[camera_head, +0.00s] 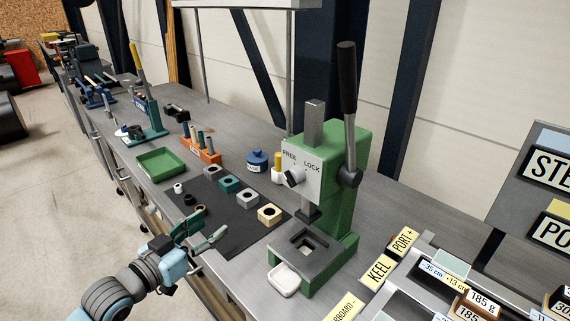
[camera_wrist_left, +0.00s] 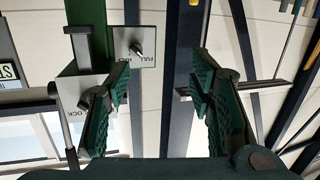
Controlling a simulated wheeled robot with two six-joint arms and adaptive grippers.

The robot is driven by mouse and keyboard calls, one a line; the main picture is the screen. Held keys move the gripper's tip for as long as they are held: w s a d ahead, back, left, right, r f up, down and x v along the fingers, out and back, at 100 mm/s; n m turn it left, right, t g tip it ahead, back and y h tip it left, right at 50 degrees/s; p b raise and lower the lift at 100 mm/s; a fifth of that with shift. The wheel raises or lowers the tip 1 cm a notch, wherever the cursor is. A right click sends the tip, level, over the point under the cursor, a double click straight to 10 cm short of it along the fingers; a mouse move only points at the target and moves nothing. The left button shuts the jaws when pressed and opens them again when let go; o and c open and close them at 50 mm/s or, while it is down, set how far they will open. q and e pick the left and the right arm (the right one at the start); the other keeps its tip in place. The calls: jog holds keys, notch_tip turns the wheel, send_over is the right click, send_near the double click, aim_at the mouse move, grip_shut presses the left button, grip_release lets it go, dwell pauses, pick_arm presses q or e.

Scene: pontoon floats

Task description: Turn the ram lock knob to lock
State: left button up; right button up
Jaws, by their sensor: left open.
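The ram lock knob (camera_head: 293,179) is a small dark knob on the pale front plate (camera_head: 305,185) of the green press (camera_head: 345,165). The plate reads FREE at left and LOCK at right. I cannot tell for sure which word the knob points to. My left gripper (camera_head: 210,228) is open and empty, in front of the bench's near edge, to the left of and apart from the press. In the left wrist view its two fingers (camera_wrist_left: 155,88) are spread. A plate marked LOCK (camera_wrist_left: 75,92) shows there upside down, its knob partly hidden behind one finger. My right gripper is not in view.
The press's long lever (camera_head: 347,90) rises at its right. A dark mat (camera_head: 225,222) with several small blocks lies left of the press. A white dish (camera_head: 284,280) sits at its foot. A second plate with a knob (camera_wrist_left: 137,48) shows in the wrist view.

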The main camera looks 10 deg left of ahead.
aim_at(287, 180)
pick_arm(q)
jog(key=s+d+r+m+h, duration=0.3)
jog(key=s+d+r+h, duration=0.25)
jog(key=d+r, duration=0.45)
jog(key=shift+m+g+y, duration=0.3)
jog(key=shift+g+y, duration=0.05)
jog(key=shift+g, duration=0.05)
jog(key=x, duration=0.8)
jog(key=r+p+x, duration=0.1)
jog(key=x, duration=0.3)
jog(key=shift+w+a+r, duration=0.1)
jog(key=shift+w+a, duration=0.15)
jog(key=shift+w, duration=0.3)
jog(key=shift+w+d, duration=0.15)
jog(key=shift+w, duration=0.25)
grip_shut()
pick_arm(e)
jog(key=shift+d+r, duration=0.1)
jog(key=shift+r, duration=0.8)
